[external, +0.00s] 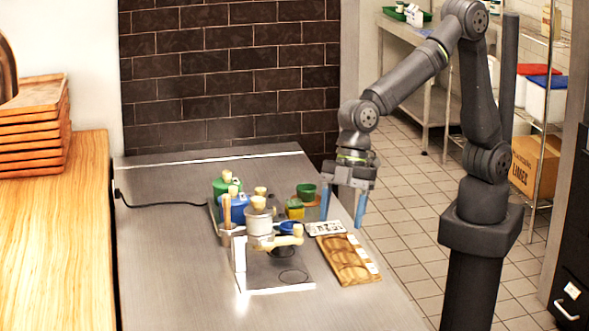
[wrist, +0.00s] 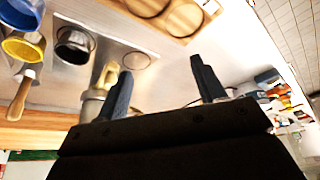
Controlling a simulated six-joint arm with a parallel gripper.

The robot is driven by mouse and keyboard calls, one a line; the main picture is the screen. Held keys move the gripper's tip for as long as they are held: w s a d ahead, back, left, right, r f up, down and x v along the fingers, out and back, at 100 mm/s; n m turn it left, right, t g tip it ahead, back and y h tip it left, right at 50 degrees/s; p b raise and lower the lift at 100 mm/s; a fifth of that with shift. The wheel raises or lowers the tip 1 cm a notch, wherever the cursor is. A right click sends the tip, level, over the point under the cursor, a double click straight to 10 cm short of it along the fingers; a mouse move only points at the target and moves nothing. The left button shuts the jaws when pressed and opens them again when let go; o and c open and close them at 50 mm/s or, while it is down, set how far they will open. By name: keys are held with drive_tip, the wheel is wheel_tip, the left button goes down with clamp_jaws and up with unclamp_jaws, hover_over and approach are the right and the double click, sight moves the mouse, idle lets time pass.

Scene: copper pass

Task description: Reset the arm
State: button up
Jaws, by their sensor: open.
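My gripper (external: 342,208) hangs from my arm above the right part of the steel table, pointing down, with its blue fingers apart and nothing between them. In the wrist view my gripper (wrist: 165,85) also shows two spread fingers with an empty gap. In the external view it is above and behind the wooden board with round recesses (external: 347,262), apart from it. The wooden board shows at the top of the wrist view (wrist: 182,18).
A tray with green, blue and white containers (external: 258,222) stands left of my gripper. A metal plate (external: 290,280) with a dark cup lies in front. A wooden counter (external: 60,220) with stacked boards is at left. The table's front left is clear.

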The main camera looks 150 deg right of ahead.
drive_tip(key=shift+n, duration=0.6)
drive_tip(key=a, duration=0.1)
drive_tip(key=w+a, duration=0.1)
drive_tip(key=a, duration=0.1)
drive_tip(key=w+a, duration=0.1)
drive_tip(key=shift+a, duration=0.3)
drive_tip(key=shift+s+d, duration=0.1)
drive_tip(key=s+d+m, duration=0.2)
drive_tip(key=s+d, duration=0.3)
drive_tip(key=d, duration=0.3)
drive_tip(key=s+d+m+h, duration=0.1)
drive_tip(key=s+d+m, duration=0.2)
drive_tip(key=s+d, duration=0.3)
drive_tip(key=d, duration=0.3)
drive_tip(key=shift+d+h, duration=0.25)
drive_tip(key=shift+h, duration=0.05)
drive_tip(key=shift+a+r, duration=0.1)
